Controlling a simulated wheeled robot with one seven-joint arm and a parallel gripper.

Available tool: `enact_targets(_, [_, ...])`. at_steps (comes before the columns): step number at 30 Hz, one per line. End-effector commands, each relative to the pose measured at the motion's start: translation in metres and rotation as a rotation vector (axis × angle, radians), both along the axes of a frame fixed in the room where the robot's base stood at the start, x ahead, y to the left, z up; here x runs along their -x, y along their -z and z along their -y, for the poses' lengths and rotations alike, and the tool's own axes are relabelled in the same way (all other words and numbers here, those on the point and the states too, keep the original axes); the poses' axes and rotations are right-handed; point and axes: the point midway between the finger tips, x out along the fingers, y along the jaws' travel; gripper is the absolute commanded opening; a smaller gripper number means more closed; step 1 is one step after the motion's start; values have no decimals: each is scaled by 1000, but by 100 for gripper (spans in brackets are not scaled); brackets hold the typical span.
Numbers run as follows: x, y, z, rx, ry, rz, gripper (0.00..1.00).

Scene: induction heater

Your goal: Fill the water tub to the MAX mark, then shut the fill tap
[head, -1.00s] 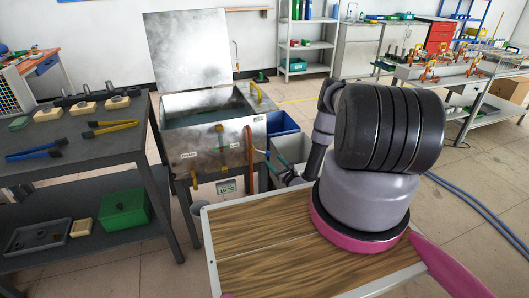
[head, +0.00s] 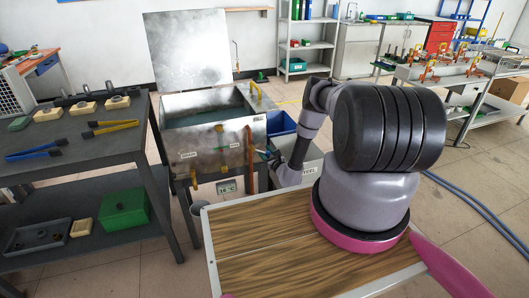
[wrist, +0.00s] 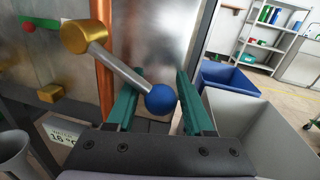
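The water tub (head: 205,160) is a metal tank with its lid (head: 188,48) raised. Bluish water (head: 210,108) shows inside; I cannot read a MAX mark. At the tub's right front is a copper pipe (wrist: 104,65) with a brass tap body (wrist: 88,37). A grey lever slopes from it down to a blue ball knob (wrist: 161,99). My gripper (wrist: 160,76) is open, with its green fingers on either side of the blue knob and not closed on it. In the head view, my gripper (head: 272,157) is small beside the tub's right front corner, partly hidden by my arm.
A blue bin (wrist: 232,80) and a grey bin (wrist: 265,125) stand right of the tub. A display (head: 227,186) reading about 16 °C sits below it. A dark bench (head: 85,150) with tongs and blocks stands left. A grey cup (wrist: 12,150) is at lower left.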

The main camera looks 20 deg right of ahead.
Motion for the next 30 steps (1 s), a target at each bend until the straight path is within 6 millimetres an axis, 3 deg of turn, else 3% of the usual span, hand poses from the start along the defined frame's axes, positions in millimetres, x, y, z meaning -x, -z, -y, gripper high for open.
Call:
enact_targets(1, [0,0,0,0,0,0,28])
enact_targets(3, [0,0,0,0,0,0,1])
enact_targets(4, [0,0,0,0,0,0,0])
enact_targets(30, [0,-1,0,-3,0,1,0])
